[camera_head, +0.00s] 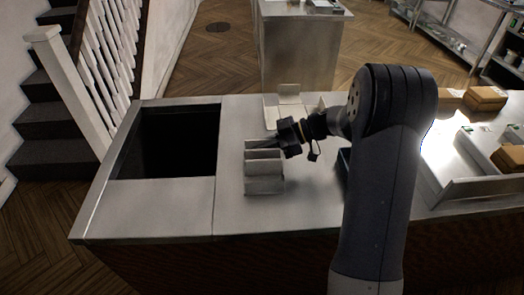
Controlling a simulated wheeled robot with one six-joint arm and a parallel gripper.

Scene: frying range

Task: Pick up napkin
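A grey metal holder (265,185) with several slots stands on the steel counter, left of my arm. No napkin can be told apart for sure; the pale contents of the holder are too small to make out. My gripper (268,142) is at the far upper edge of the holder, pointing left and down. Its fingertips are small and dark, and I cannot tell whether they are open, shut or touching anything.
An open pale box (284,108) stands behind my gripper. A dark rectangular opening (168,142) is in the counter at left. My forearm hides part of a dark container (343,165). Trays with brown boxes (486,98) are at right. The counter (232,205) is clear around the holder's front.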

